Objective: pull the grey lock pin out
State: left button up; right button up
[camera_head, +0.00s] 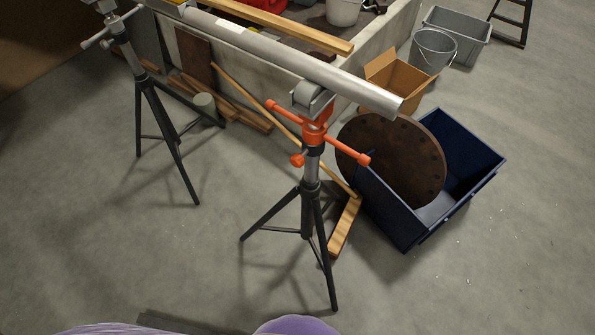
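A grey pipe (290,62) runs diagonally across the top and rests on two black tripod stands. The near stand (309,205) has an orange head (314,134) with orange handles and a grey roller cradle (312,98) under the pipe. The far stand (152,95) at the upper left has a grey head with grey handles (112,28). I cannot make out for certain which part is the grey lock pin; it may be small or hidden on a stand. Neither of my grippers is in view.
A dark blue crate (398,222) stands at the right with a round brown disc (392,160) leaning in it. A cardboard box (393,85), a metal bucket (433,50) and a grey tub (458,28) are behind. Timber (345,228) lies beside the near stand. Floor at lower left is clear.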

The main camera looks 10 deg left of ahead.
aim_at(105, 43)
jog(key=u, duration=1.25)
